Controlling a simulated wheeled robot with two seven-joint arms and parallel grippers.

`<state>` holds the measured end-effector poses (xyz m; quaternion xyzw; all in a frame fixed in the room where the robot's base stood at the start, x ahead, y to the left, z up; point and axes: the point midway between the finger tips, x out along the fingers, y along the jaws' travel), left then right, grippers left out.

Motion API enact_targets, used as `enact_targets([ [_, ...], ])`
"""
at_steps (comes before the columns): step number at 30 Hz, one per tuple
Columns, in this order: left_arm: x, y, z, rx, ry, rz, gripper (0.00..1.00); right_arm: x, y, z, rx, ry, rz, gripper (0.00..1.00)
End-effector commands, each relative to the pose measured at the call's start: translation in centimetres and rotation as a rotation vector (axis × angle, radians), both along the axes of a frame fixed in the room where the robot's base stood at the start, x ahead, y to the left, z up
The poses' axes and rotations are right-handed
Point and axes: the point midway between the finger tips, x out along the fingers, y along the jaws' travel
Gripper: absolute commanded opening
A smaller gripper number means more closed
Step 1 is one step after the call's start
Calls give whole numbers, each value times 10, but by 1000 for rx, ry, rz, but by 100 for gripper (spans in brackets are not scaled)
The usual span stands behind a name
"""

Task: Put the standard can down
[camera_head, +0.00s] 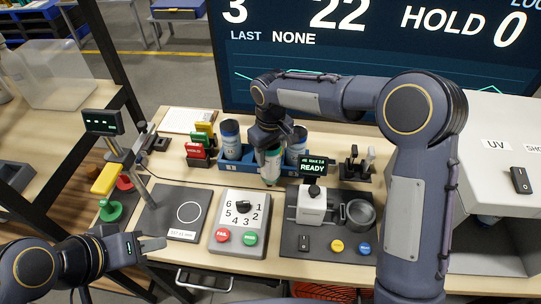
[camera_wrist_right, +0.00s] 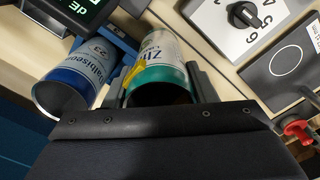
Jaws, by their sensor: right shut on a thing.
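My right gripper (camera_head: 270,148) is shut on a can (camera_head: 271,166) with a white label and a green band. The can is upright or nearly so, at the front of the blue rack (camera_head: 247,173); I cannot tell whether it touches anything below. In the right wrist view the same can (camera_wrist_right: 160,68) sits between the two fingers of the right gripper (camera_wrist_right: 160,85), its label partly readable as "Zit". My left gripper (camera_head: 152,244) is low at the left, beside the dark mat, with nothing visible in it; its finger gap is not clear.
Blue-white cans stand in the rack at left (camera_head: 230,138) and right (camera_head: 297,144); one is close beside the held can in the wrist view (camera_wrist_right: 80,80). A dial box (camera_head: 240,222), a circle-marked pad (camera_head: 172,224) and a press (camera_head: 312,205) with a "READY" display are in front.

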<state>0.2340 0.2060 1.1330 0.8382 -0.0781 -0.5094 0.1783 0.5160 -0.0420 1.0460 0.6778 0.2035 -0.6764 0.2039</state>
Motion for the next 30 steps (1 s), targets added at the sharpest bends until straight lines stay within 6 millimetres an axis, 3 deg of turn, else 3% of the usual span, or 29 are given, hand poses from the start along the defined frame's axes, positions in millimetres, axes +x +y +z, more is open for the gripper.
enact_targets([
  [5, 0, 0, 4, 0, 0, 0, 36, -2, 1, -22, 0, 4, 3, 30],
  [17, 0, 0, 0, 0, 0, 0, 36, -2, 1, -28, 0, 1, 2, 30],
  [18, 0, 0, 1, 0, 0, 0, 36, -2, 1, -26, 0, 1, 2, 56],
  [22, 0, 0, 2, 0, 0, 0, 36, -2, 1, -26, 0, 1, 2, 73],
  [30, 0, 0, 3, 0, 0, 0, 36, -2, 1, -25, 0, 1, 2, 73],
])
